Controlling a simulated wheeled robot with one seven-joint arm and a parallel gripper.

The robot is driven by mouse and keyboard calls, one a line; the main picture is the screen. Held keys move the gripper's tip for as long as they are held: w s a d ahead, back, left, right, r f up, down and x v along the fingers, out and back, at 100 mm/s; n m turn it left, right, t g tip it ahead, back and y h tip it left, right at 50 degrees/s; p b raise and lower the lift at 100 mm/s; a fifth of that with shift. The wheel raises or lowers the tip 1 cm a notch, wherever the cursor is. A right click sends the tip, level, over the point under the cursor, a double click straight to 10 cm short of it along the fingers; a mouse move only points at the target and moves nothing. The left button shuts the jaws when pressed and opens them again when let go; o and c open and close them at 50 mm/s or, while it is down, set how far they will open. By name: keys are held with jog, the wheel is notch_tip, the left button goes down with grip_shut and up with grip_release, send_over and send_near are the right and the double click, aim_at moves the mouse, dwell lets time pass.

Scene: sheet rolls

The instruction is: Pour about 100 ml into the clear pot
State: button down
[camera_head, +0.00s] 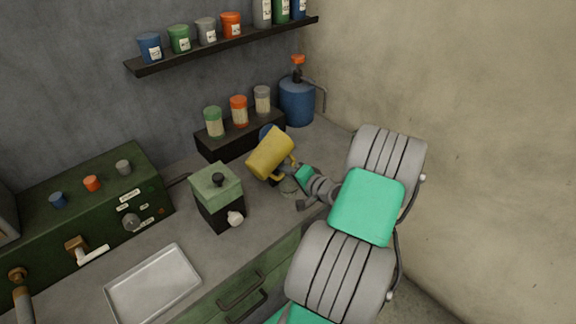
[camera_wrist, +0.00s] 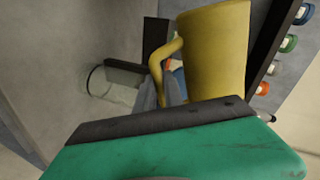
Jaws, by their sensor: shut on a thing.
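A yellow jug (camera_head: 270,154) is held above the counter, tilted over to one side. My gripper (camera_head: 286,174) is shut on its handle. In the wrist view the jug (camera_wrist: 214,55) fills the upper right, with its curved handle at the dark fingers of my gripper (camera_wrist: 165,88). The clear pot (camera_wrist: 112,88) is a see-through vessel on the counter, left of the jug in the wrist view. In the head view the pot (camera_head: 289,187) shows faintly below the jug, partly hidden by my gripper. I cannot see any liquid stream or the level in the pot.
A green-lidded black grinder (camera_head: 217,195) stands left of the jug. A small rack (camera_head: 236,138) with jars and a blue pump bottle (camera_head: 297,100) stand behind. A metal tray (camera_head: 153,287) lies front left. A shelf (camera_head: 225,47) hangs above.

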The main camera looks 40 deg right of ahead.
jog(key=shift+a+f+m+y, duration=0.25)
jog(key=shift+m+y, duration=0.15)
jog(key=shift+m, duration=0.2)
dwell(0.4)
jog(key=shift+s+a+f, duration=0.15)
jog(key=shift+a+f, duration=0.15)
jog(key=shift+a, duration=0.35)
jog(key=shift+a+f+m+y, duration=0.2)
jog(key=shift+f+m+y, duration=0.2)
jog(key=shift+f+m, duration=0.25)
dwell(1.1)
jog(key=r+n, duration=0.1)
jog(key=r+h, duration=0.1)
jog(key=shift+d+r+n+p, duration=0.35)
jog(key=shift+d, duration=0.05)
jog(key=f+b, duration=0.1)
jog(key=b, duration=0.1)
jog(key=f+n+b, duration=0.1)
jog(key=shift+d+h+b, duration=0.3)
jog(key=shift+h+b, duration=0.1)
jog(key=shift+r+n+p, duration=0.3)
jog(key=shift+r+n, duration=0.1)
jog(key=shift+r, duration=0.1)
jog(key=shift+d, duration=0.15)
